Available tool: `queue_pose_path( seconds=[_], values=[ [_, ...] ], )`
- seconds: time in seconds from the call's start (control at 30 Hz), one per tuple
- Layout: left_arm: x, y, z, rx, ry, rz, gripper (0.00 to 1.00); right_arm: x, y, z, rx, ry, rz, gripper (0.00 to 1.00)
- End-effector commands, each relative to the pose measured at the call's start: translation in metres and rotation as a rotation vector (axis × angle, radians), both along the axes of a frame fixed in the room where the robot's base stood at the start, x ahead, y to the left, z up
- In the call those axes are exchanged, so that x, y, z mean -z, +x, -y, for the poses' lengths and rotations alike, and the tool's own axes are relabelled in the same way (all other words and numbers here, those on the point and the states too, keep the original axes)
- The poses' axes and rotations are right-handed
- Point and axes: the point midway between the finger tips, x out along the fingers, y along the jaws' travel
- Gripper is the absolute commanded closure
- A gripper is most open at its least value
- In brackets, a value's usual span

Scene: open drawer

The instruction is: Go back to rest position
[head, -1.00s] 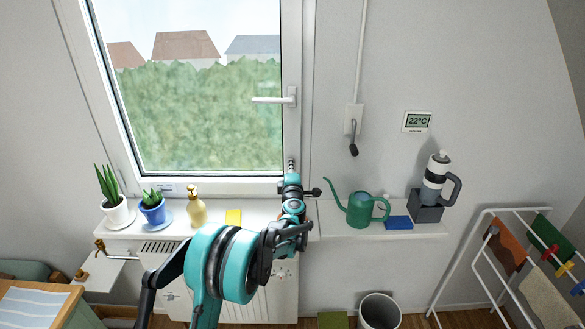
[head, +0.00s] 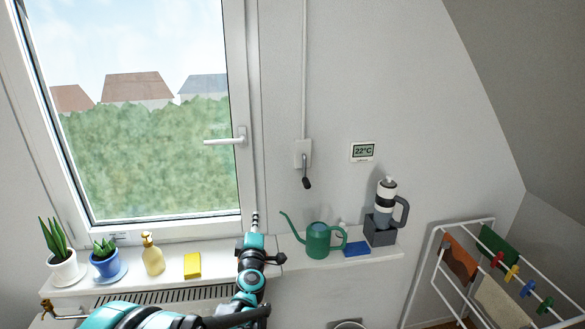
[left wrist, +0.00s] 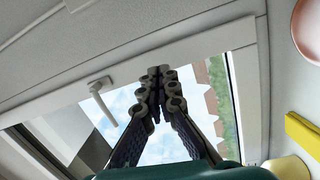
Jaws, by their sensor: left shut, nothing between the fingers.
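My left gripper (head: 254,222) is raised in front of the window frame's lower right corner in the head view, above the sill. Its fingers are together and hold nothing. In the left wrist view the left gripper (left wrist: 156,75) points up at the window, with its two fingertips meeting. The window (head: 140,120) is shut, and its white handle (head: 225,141) lies horizontal, above the gripper. It also shows in the left wrist view (left wrist: 100,86). My right gripper is in neither view.
A drying rack (head: 440,272) stands at the right.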

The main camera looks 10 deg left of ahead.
Motion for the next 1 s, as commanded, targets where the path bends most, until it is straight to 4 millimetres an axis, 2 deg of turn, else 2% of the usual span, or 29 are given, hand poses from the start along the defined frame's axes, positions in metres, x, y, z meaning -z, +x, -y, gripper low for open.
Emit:
queue_pose_path(
  seconds=[0.03,0.1,0.2,0.33,0.43,0.57,0.6,0.73,0.8,0.9,1.0],
  values=[
    [-0.016,-0.013,0.012,0.056,0.074,-0.01,1.0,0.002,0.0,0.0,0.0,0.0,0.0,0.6],
    [-0.032,-0.032,0.033,0.15,0.197,-0.037,1.0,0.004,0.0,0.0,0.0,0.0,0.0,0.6],
    [-0.04,-0.067,0.059,0.279,0.372,-0.096,1.0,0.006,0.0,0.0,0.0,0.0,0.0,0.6],
    [-0.028,-0.121,0.082,0.43,0.595,-0.211,1.0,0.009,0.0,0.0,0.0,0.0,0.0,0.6],
    [-0.004,-0.17,0.087,0.536,0.758,-0.329,1.0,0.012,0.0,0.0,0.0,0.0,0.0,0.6],
    [0.038,-0.239,0.078,0.649,0.955,-0.513,1.0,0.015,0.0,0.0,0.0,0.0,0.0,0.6],
    [0.052,-0.26,0.072,0.678,1.008,-0.573,1.0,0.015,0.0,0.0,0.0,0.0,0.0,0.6],
    [0.089,-0.318,0.047,0.741,1.145,-0.755,1.0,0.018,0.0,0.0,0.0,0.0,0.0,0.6],
    [0.103,-0.341,0.035,0.761,1.193,-0.832,1.0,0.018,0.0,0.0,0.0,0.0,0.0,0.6],
    [0.115,-0.362,0.022,0.775,1.235,-0.905,1.0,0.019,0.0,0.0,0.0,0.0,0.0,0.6],
    [0.119,-0.371,0.017,0.779,1.252,-0.936,1.0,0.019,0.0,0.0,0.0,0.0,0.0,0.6]
  ],
)
